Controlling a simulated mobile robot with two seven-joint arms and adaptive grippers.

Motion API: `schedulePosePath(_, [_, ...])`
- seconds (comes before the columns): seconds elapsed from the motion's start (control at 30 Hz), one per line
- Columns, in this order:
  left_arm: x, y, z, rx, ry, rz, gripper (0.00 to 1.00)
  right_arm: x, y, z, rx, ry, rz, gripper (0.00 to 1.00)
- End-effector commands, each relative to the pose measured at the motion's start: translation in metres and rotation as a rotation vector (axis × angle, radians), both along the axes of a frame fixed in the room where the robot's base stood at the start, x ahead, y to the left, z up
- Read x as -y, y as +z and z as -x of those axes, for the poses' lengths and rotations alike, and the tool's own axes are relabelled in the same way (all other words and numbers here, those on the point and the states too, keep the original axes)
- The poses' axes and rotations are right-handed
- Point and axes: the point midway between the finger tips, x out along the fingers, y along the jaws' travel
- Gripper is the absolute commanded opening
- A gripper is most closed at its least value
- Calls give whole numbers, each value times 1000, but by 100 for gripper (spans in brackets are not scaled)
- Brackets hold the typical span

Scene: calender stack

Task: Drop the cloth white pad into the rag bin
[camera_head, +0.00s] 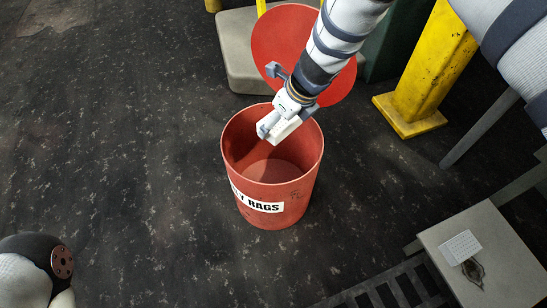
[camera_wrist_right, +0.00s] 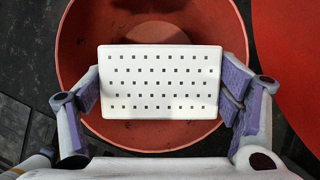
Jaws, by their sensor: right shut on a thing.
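The white pad (camera_wrist_right: 160,82), a flat rectangle with rows of small dark holes, fills the middle of the right wrist view. My right gripper (camera_head: 272,127) is shut on it, with a purple-lined finger at each of the pad's short sides. The round red rag bin (camera_head: 263,208) stands on the floor, open at the top, with a white label ending in "RAGS". The gripper and pad are over the bin's mouth, near its back rim in the head view. The bin's visible floor looks empty. In the right wrist view the bin (camera_wrist_right: 72,62) surrounds the pad. My left gripper is out of view.
A round red lid (camera_head: 275,40) is raised behind the bin, partly hidden by my right arm. A yellow post (camera_head: 432,70) stands right of it. A grey bench (camera_head: 490,265) at lower right carries a pale perforated pad (camera_head: 460,247). The floor left of the bin is clear.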

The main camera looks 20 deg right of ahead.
Motion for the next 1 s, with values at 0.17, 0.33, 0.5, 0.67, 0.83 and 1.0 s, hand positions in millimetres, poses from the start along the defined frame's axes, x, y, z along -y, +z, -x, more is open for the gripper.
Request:
schedulePosePath(0.17, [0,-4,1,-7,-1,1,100,-1,-6,0,2,1,-1,57])
schedulePosePath(0.33, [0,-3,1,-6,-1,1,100,0,-5,-1,3,1,-1,57])
schedulePosePath(0.5, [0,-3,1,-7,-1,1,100,0,-5,-1,3,1,-1,100])
schedulePosePath(0.67, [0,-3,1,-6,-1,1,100,0,-5,-1,2,1,-1,100])
schedulePosePath(0.83, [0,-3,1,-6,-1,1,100,1,0,0,3,1,0,100])
schedulePosePath(1.0, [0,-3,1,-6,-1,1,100,8,37,13,6,-1,1,100])
